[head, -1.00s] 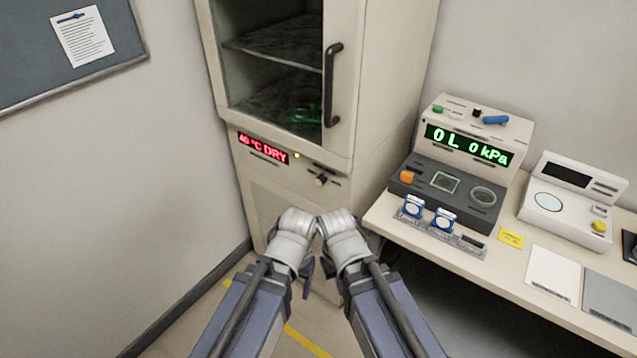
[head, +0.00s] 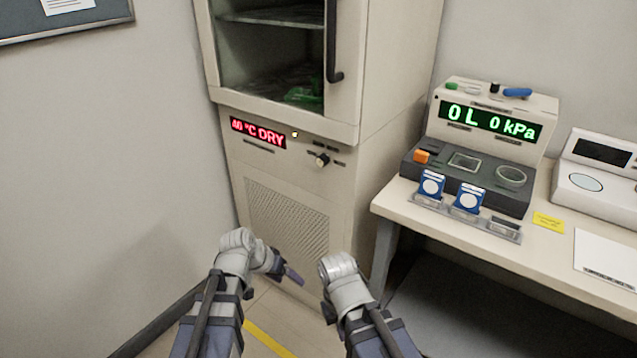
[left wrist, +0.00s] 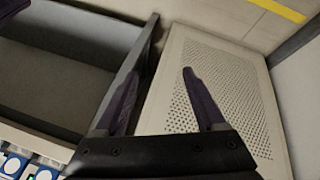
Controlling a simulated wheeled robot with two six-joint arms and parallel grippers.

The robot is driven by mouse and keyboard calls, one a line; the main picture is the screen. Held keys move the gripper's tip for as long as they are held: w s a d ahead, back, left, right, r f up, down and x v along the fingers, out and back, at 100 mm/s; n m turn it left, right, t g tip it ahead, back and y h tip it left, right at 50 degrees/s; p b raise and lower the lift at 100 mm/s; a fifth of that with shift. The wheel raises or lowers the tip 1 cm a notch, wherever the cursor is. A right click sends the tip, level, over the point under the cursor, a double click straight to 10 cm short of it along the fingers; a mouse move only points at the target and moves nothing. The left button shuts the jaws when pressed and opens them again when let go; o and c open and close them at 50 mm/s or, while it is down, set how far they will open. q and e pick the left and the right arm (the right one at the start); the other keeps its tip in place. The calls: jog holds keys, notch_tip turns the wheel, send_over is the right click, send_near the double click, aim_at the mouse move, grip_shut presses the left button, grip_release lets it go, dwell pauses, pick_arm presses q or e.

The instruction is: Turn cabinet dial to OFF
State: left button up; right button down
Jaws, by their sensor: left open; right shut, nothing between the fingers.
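The cabinet (head: 345,128) stands ahead of me in the head view. Its small dark dial (head: 322,160) with a light pointer sits on the front below the door, with tiny labels around it that I cannot read. The red display (head: 258,133) left of it reads 40 °C DRY, and a small yellow light is lit between them. My left gripper (head: 288,274) is low in front of the cabinet, below the dial and apart from it. It shows open and empty in the left wrist view (left wrist: 161,74). My right gripper (head: 328,312) is lower, mostly hidden by its wrist.
A perforated lower panel (head: 288,222) is on the cabinet front, also in the left wrist view (left wrist: 210,100). The door handle (head: 333,45) hangs above the dial. A bench (head: 400,205) with instruments and blue boxes stands right. The space before the dial is clear.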

pick_arm(q)
jog(key=w+d+r+m+t+h, duration=0.2)
jog(key=w+d+r+t+h, duration=0.15)
jog(key=w, duration=0.35)
jog(key=n+t+h, duration=0.1)
jog(key=t+h, duration=0.2)
jog(key=t, duration=0.5)
send_near(320, 162)
jog(key=w, duration=0.1)
jog(key=shift+y, duration=0.25)
jog(key=shift+d+x, duration=0.15)
jog(key=shift+x, duration=2)
jog(key=shift+d+x, duration=0.15)
jog(key=shift+x, duration=2)
jog(key=shift+s, duration=0.2)
jog(key=shift+c, duration=0.2)
grip_shut()
